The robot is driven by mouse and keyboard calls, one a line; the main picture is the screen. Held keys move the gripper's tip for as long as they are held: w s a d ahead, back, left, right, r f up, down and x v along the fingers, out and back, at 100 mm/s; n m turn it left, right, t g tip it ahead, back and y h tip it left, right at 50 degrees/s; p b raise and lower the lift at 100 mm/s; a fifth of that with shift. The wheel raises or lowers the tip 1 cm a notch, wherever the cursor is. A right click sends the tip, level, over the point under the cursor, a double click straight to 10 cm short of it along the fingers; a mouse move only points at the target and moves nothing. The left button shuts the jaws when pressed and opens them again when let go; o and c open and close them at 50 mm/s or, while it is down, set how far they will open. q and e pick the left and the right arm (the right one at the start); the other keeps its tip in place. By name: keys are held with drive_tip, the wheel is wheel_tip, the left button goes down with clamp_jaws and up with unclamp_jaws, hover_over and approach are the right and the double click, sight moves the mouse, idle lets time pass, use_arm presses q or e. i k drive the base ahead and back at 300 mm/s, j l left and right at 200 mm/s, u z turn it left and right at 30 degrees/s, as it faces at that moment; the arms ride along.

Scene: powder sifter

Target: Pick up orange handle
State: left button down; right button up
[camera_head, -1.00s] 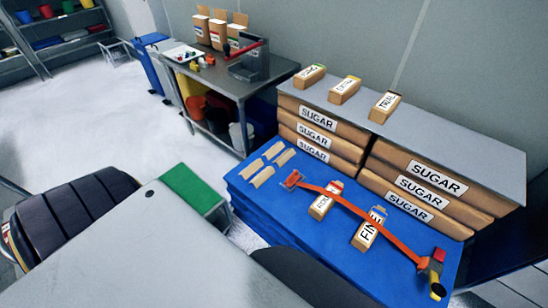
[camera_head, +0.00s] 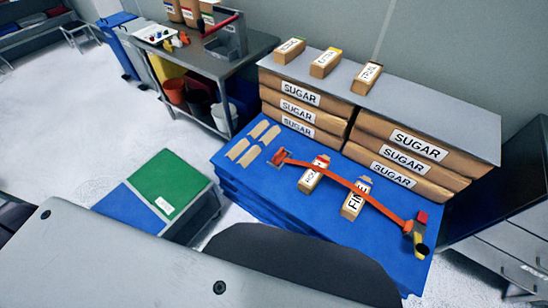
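An orange handle (camera_head: 344,182), a long thin strip, lies across the blue table surface (camera_head: 262,202). Its left end has a reddish-orange head (camera_head: 280,157). Its right end is by a small red, yellow and black item (camera_head: 418,232); I cannot tell if they are joined. The strip passes over or against two small paper bags, one with a partly hidden label (camera_head: 312,178) and one whose label starts "FIN" (camera_head: 353,204). Neither of my grippers is in view.
Stacked sugar sacks (camera_head: 300,90) under a grey shelf top (camera_head: 440,118) stand behind the blue surface. A green and blue box (camera_head: 165,180) is at left. A metal table (camera_head: 215,60) stands further back. Grey cabinets (camera_head: 510,235) are at right.

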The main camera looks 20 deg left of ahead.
sight(280, 155)
drive_tip(key=j+z, duration=0.35)
drive_tip(key=k+j+z, duration=0.1)
drive_tip(key=j+z, duration=0.25)
drive_tip(key=j, duration=0.15)
drive_tip(key=k+j+z, duration=0.1)
drive_tip(key=j+z, duration=0.25)
drive_tip(key=j, duration=0.1)
